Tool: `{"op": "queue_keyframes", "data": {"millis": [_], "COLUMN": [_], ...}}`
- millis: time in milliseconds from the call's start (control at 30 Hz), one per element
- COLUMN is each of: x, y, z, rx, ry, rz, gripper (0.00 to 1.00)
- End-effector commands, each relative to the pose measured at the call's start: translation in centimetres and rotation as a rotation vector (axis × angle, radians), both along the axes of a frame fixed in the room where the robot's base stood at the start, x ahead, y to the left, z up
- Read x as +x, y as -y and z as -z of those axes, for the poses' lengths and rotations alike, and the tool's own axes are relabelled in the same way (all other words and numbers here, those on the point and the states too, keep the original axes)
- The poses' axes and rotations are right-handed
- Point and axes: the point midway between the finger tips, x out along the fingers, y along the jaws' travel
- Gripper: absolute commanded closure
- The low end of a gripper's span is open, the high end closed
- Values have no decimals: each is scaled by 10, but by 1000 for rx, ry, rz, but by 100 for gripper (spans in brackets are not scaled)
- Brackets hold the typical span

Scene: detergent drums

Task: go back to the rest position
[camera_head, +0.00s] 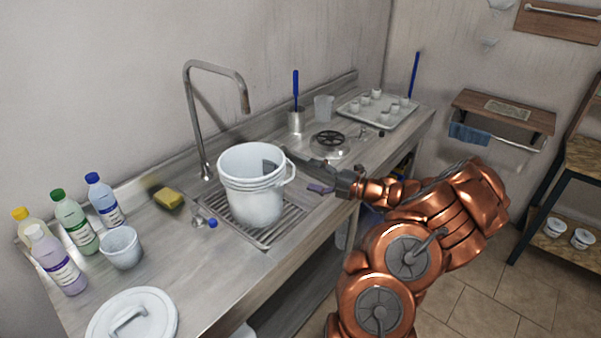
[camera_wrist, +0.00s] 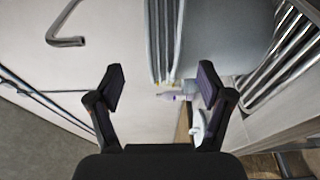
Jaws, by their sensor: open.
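My gripper (camera_head: 319,177) is just right of a white bucket (camera_head: 254,203) in the head view, at about the height of its handle. Its two dark fingers are spread and nothing is between them. The wrist view also shows the open fingers (camera_wrist: 161,84). A large grey rounded surface (camera_wrist: 225,40), probably the bucket, fills the upper right there. The bucket stands upright on the slatted drain rack (camera_head: 284,222) of the counter. A small gap seems to separate my gripper from the bucket, but contact is hard to judge.
A tall faucet (camera_head: 190,110) rises behind the bucket. Several bottles (camera_head: 70,219), a small pail (camera_head: 120,248) and a white lid (camera_head: 133,318) are at the left. A tray of cups (camera_head: 350,108) is at the back right. A shelf (camera_head: 575,210) stands right, past open floor.

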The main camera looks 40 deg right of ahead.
Motion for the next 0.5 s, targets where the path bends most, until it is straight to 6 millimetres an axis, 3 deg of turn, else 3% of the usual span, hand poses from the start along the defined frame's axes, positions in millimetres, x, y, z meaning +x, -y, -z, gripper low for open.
{"op": "queue_keyframes", "data": {"millis": [200,500], "x": [-26,-37], "y": [15,20], "z": [0,0], "rx": [-1,0], "ry": [0,0], "rz": [2,-1], "gripper": [21,21]}}
